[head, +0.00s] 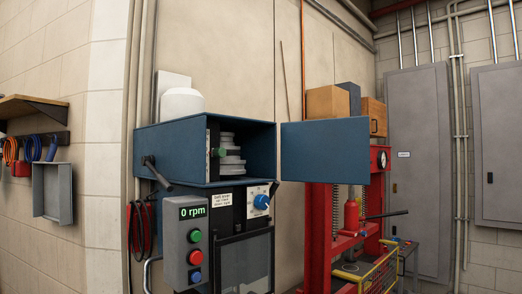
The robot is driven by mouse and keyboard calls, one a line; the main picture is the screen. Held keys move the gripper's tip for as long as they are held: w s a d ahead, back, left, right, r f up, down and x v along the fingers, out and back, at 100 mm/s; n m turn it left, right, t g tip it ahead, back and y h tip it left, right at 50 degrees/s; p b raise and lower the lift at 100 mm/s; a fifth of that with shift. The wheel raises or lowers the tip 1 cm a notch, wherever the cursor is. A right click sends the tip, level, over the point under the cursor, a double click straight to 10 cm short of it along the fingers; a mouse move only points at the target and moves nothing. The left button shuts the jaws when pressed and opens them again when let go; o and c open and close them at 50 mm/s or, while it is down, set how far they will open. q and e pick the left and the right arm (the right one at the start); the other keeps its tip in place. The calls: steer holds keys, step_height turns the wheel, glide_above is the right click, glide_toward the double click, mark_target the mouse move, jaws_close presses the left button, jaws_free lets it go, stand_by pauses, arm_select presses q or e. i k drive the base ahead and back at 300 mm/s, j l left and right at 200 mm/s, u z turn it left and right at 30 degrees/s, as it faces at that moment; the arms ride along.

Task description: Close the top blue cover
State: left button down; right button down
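The blue top housing (148,142) of the machine is open at its front, showing grey stepped pulleys (230,158) inside. Its blue cover (325,152) is a flat rectangular panel swung out to the right of the housing, beside its right edge. The hinge is not clear to see. Neither of my grippers is in view.
A grey control box (186,245) reading 0 rpm stands in front below the housing. A black lever (157,172) sticks out at the housing's left. A red press frame (318,235) stands behind and below the cover. Grey cabinets (418,150) are at the right.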

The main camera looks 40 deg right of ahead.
mark_target(336, 150)
steer(key=l+u, duration=0.25)
steer(key=l, duration=0.4)
steer(key=l+u, duration=0.25)
steer(key=l, duration=0.35)
steer(key=l+u, duration=0.25)
steer(key=l, duration=0.4)
steer(key=k+l+u, duration=0.3)
steer(key=l, duration=0.25)
steer(key=k+l, duration=0.1)
steer(key=l, duration=0.35)
steer(key=k+l, duration=0.1)
steer(key=l, duration=0.4)
steer(key=k+l, duration=0.1)
steer(key=l, duration=0.85)
steer(key=k+z, duration=0.25)
steer(key=k, duration=0.25)
